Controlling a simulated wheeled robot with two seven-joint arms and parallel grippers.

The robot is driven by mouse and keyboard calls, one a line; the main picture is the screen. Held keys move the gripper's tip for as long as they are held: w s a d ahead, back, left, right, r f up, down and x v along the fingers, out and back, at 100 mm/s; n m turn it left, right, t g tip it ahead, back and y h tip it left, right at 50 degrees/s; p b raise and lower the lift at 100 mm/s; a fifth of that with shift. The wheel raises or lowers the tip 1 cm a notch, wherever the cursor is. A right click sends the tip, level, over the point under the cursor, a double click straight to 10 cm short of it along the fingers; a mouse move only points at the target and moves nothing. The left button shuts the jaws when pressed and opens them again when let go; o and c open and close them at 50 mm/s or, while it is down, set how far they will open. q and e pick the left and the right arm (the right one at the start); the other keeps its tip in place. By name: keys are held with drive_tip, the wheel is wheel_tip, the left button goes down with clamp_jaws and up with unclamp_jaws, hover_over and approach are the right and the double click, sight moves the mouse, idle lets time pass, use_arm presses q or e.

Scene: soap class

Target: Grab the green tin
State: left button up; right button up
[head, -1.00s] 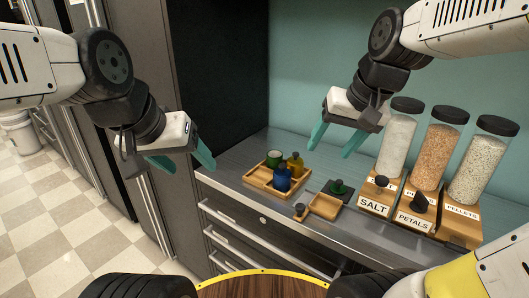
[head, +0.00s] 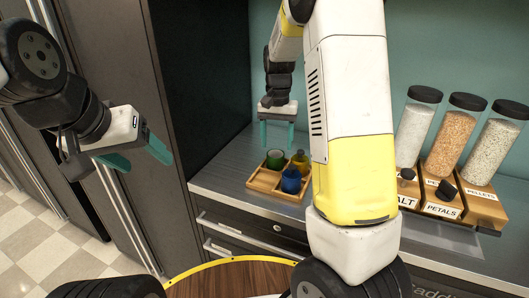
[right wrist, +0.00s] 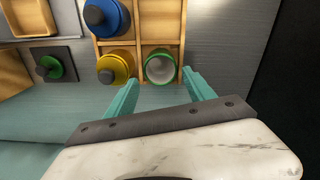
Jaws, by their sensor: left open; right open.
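My right gripper (head: 277,138) is open, pointing down above the green tin. In the wrist view its teal fingers (right wrist: 160,82) lie to either side of the tin's near edge, with nothing held. My left gripper (head: 140,158) is open and empty, left of the counter.
Salt, petals and pellets jars (head: 451,140) stand in wooden holders at the right of the counter. A green-and-black lid (right wrist: 50,68) lies on a dark square beside the tray. A dark cabinet wall (head: 195,80) stands close to the left.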

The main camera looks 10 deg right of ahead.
sight(276, 153)
wheel_tip(276, 153, down, 5)
drive_tip(key=shift+f, duration=0.15)
drive_tip(key=shift+w, duration=0.1)
drive_tip(key=c, duration=1.3)
